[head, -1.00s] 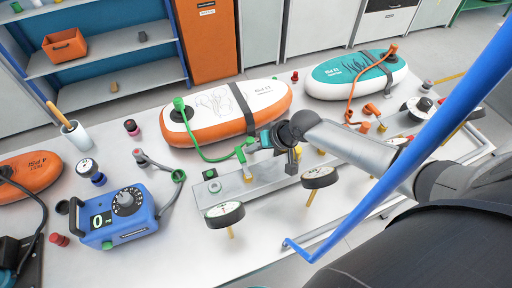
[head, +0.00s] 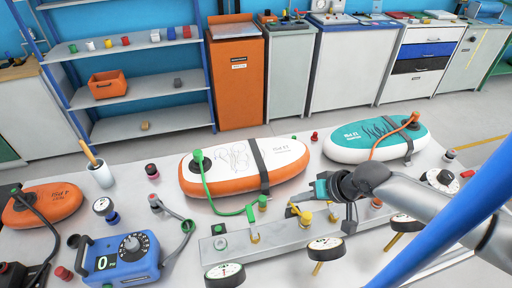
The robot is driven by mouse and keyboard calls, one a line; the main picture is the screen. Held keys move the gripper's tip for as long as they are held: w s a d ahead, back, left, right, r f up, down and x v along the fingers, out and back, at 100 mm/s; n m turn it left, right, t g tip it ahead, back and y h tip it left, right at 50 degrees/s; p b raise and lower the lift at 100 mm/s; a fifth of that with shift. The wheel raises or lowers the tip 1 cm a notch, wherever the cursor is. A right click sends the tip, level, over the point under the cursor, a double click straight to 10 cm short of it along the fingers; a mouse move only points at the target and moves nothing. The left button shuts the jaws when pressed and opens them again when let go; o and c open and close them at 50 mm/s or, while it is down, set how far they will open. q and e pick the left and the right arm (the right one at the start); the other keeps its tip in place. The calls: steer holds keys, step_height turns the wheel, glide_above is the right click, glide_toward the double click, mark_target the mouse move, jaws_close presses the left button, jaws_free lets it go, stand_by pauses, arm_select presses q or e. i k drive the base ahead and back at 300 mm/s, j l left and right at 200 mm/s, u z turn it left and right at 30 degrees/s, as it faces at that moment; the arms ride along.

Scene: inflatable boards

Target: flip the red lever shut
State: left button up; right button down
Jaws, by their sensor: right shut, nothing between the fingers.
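I cannot make out a red lever for certain. The metal valve rail (head: 275,250) on the table carries a green lever (head: 251,213) and a yellow lever (head: 303,214). The orange hose leads from the teal board (head: 376,138) down behind my right arm, which hides the rail's right part. My right gripper (head: 308,197) is shut and empty, just above and beside the yellow lever; I cannot tell whether they touch. My left gripper is not in view.
An orange-and-white board (head: 235,165) with a green hose lies behind the rail. Round gauges (head: 224,274) stand along its front. A blue pump box (head: 122,262) is at the left. A blue pole (head: 450,235) crosses the lower right.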

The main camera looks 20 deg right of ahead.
mark_target(465, 174)
steer(key=k+l, duration=0.95)
steer(key=l, duration=0.05)
